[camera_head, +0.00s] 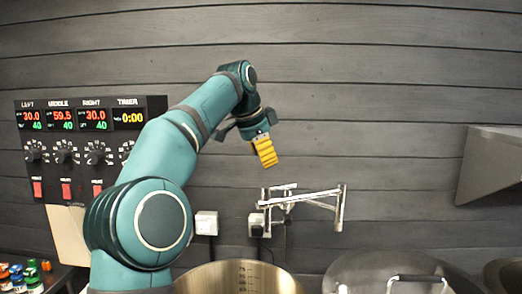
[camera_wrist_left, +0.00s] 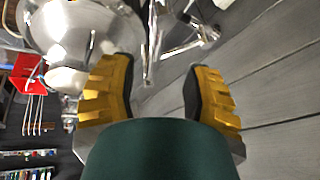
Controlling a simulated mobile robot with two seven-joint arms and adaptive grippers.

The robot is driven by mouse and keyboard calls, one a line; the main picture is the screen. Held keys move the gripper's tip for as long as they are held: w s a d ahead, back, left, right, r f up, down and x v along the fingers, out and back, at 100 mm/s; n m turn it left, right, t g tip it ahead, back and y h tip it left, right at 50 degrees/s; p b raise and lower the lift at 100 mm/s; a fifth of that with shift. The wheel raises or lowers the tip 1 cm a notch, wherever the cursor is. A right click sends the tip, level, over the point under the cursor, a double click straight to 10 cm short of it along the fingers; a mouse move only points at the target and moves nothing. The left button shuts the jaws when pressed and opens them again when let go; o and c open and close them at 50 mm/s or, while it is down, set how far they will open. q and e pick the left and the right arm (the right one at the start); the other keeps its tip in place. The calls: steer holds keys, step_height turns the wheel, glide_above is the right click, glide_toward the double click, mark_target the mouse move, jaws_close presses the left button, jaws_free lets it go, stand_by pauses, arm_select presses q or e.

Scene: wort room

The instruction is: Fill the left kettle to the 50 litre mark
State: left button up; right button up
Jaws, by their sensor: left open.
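The leftmost kettle in the head view (camera_head: 282,280) is open, with dark graduation marks on its inner wall. Only its upper part shows; any water level is out of sight. A chrome jointed filler tap (camera_head: 318,194) is on the wall behind and above it, to the right. My left gripper (camera_head: 265,152) has yellow fingers and is up near the wall, above and slightly left of the tap, apart from it. In the left wrist view the gripper (camera_wrist_left: 162,88) is open and empty, with chrome pipework (camera_wrist_left: 152,45) beyond its fingers. My right gripper is not in view.
A lidded kettle (camera_head: 365,272) stands to the right, with another lid edge (camera_head: 505,274) beyond. A control panel (camera_head: 75,150) with displays, knobs and red switches is on the left wall. A grey hood (camera_head: 492,165) juts out at right. Small coloured items (camera_head: 25,276) sit lower left.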

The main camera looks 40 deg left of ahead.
mark_target(276, 187)
arm_select(q)
steer(key=b+x, duration=0.2)
steer(key=x, duration=0.9)
steer(key=shift+w+f+b, duration=0.2)
steer(key=shift+f+b, duration=0.05)
steer(key=shift+b, duration=0.05)
jaws_close()
steer(key=shift+s+d+r+m+h+p, duration=0.1)
steer(key=shift+s+m+h+p, duration=0.1)
steer(key=shift+m+p, duration=0.25)
steer(key=shift+s+r+m+h+p, duration=0.1)
steer(key=shift+m+h+p, duration=0.1)
steer(key=shift+m+p, duration=0.2)
steer(key=m+p, duration=0.1)
steer(key=m, duration=0.1)
steer(key=m+g+h+p, duration=0.1)
steer(key=shift+s+d+m, duration=0.2)
steer(key=shift+s+m, duration=0.1)
steer(key=shift+m, duration=0.05)
steer(key=shift+s+f+m+h+p, duration=0.1)
steer(key=shift+f+m+h+p, duration=0.05)
steer(key=shift+m+h+p, duration=0.3)
steer(key=m, duration=0.1)
steer(key=m+g, duration=0.1)
steer(key=m, duration=0.1)
steer(key=shift+s+d+f+h, duration=0.1)
steer(key=shift+s+d+h, duration=0.15)
steer(key=shift+s+h, duration=0.1)
